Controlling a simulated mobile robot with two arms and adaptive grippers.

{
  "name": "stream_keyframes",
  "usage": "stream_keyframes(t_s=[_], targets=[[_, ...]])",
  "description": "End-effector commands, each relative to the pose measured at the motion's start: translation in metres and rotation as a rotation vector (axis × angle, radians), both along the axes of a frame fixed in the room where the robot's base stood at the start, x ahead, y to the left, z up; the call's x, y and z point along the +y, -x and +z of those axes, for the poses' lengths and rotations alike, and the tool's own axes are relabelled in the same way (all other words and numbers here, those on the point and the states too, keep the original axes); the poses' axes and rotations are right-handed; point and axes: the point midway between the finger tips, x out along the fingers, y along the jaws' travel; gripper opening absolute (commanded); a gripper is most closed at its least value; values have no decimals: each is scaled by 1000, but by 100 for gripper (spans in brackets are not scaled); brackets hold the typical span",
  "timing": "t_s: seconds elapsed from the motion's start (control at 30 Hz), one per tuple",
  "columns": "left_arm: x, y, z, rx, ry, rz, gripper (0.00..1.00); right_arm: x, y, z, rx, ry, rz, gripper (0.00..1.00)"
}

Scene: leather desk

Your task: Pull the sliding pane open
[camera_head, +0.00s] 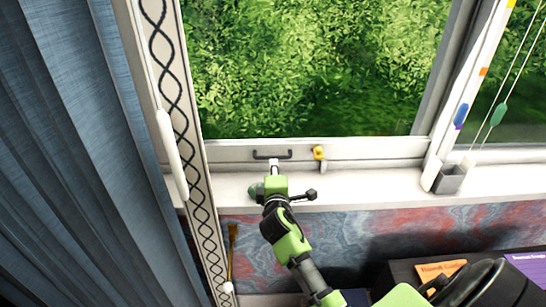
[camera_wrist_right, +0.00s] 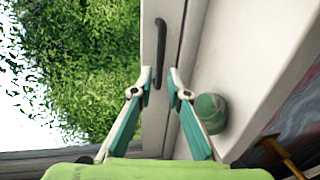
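The sliding pane (camera_head: 228,151) has a pale frame with a dark bar handle (camera_head: 290,154) on its lower rail. The handle also shows in the right wrist view (camera_wrist_right: 160,38). A yellow latch (camera_head: 319,153) sits on the rail to the right of the handle. My right gripper (camera_head: 273,164) is at the handle in the head view, partly hiding it. In the right wrist view my right gripper (camera_wrist_right: 160,74) is open, with one end of the handle in the gap between the fingertips. I cannot tell whether they touch it. My left gripper is not in view.
A green round object (camera_wrist_right: 211,112) sits on the sill (camera_head: 375,188) close beside my right gripper. A blue curtain (camera_head: 75,130) and patterned strip (camera_head: 172,75) hang at left. Books (camera_head: 441,270) lie at lower right.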

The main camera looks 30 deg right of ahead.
Motion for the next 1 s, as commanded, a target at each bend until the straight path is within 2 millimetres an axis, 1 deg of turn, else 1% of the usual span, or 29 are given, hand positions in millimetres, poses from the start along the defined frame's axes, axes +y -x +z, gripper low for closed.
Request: stream_keyframes(t_s=[0.03, 0.2, 0.43, 0.63, 0.97, 1.0], targets=[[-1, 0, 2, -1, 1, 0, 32, -5, -8, 0, 1, 1, -1, 16], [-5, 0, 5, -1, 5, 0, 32, -19, -31, -7, 1, 0, -1, 16], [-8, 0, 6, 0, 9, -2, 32, -34, -56, -13, 0, 0, 0, 16], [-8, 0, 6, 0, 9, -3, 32, -41, -66, -16, 0, -1, 0, 16], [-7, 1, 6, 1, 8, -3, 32, -41, -68, -17, 0, -2, 1, 16], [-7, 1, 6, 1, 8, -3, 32, -41, -68, -17, 0, -2, 1, 5]])
